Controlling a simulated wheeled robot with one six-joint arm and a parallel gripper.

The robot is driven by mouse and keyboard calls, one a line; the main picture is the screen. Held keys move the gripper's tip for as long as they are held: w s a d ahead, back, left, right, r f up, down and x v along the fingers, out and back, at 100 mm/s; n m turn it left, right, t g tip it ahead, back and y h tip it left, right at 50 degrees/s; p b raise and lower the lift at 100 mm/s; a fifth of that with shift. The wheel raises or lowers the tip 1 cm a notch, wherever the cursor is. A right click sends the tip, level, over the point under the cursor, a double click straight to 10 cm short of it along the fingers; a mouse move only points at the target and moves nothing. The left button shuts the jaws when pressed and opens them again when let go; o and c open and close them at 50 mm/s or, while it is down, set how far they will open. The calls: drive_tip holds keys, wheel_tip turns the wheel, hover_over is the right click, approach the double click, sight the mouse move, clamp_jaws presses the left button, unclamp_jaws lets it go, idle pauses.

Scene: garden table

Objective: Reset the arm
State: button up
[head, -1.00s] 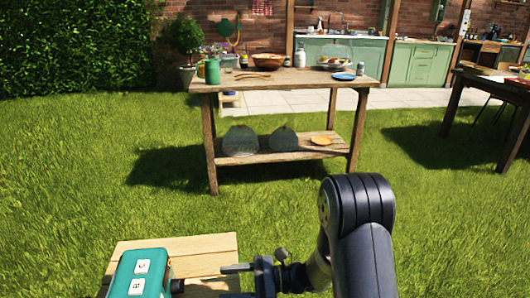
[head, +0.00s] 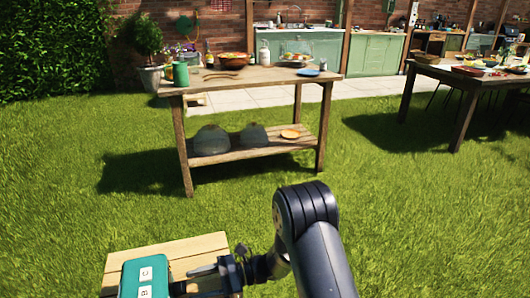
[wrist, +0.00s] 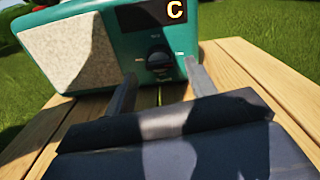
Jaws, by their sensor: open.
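My gripper (wrist: 160,88) is open in the wrist view, with its two dark fingers apart and nothing held between them. The fingers point at the front of a teal radio-like box (wrist: 225,25). A dark round knob (wrist: 160,60) on the box shows between the fingertips; I cannot tell whether they touch it. In the head view my gripper (head: 195,280) is low, just right of the teal box (head: 134,278), which stands on a small wooden stool (head: 190,248). My arm is bent, its elbow raised to the right of the box.
A wooden table (head: 240,85) with a lower shelf stands ahead on grass, holding a green can (head: 180,73), a bowl (head: 235,60) and a blue plate (head: 308,72). A darker table (head: 465,80) stands at right. Open lawn (head: 420,220) lies between.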

drive_tip(key=shift+x, duration=1.35)
